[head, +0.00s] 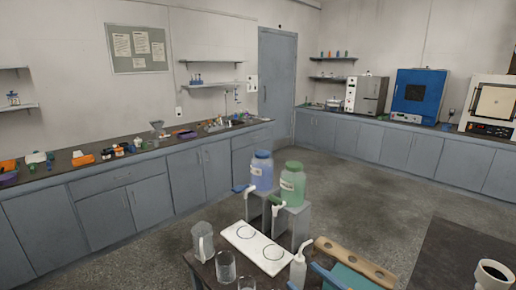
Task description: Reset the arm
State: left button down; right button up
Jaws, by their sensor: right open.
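I cannot clearly make out the fingers of my right gripper in the head view, and I see nothing held in it. My left gripper is out of view. A work table with glassware and bottles fills the bottom middle. On grey stands (291,226) are a blue-tinted jug (261,172) and a green-tinted jug (292,186), each with a spigot. In front of them lies a white plate (257,246) with two ring marks.
A clear pitcher (202,243), beakers (225,267), a white wash bottle (298,268) and a wooden rack with holes (355,262) crowd the table. A white cup-like object with a dark top (493,276) is at lower right. Cabinets (205,180) line the walls. Open floor (375,195) lies between.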

jog(key=s+a+f+n+g+h, duration=0.1)
jog(key=s+a+f+n+g, duration=0.15)
jog(key=s+f+n, duration=0.4)
jog(key=s+a+f+n+g+h, duration=0.15)
jog(key=s+f+n+g, duration=0.25)
jog(key=n, duration=0.6)
jog(key=s+d+f+n+g+h+b, duration=0.1)
jog(key=s+d+f+n+g+h, duration=0.1)
jog(key=s+d+f+n+h, duration=0.4)
jog(key=s+d+f+n+g+h, duration=0.2)
jog(key=s+d+n+g, duration=0.15)
jog(key=s+n, duration=0.35)
notch_tip(320, 180, down, 24)
jog(key=s+b, duration=0.3)
jog(key=b, duration=0.5)
pick_arm(q)
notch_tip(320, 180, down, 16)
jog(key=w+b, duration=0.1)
jog(key=b, duration=0.6)
pick_arm(e)
jog(key=s+d+f, duration=0.1)
jog(key=s+f, duration=0.4)
jog(key=f, duration=0.3)
jog(key=s+d+f+g, duration=0.1)
jog(key=s+f, duration=0.5)
jog(key=f, duration=0.2)
jog(key=shift+s+f+g, duration=0.25)
jog(key=shift+f+g, duration=0.05)
jog(key=shift+f, duration=0.05)
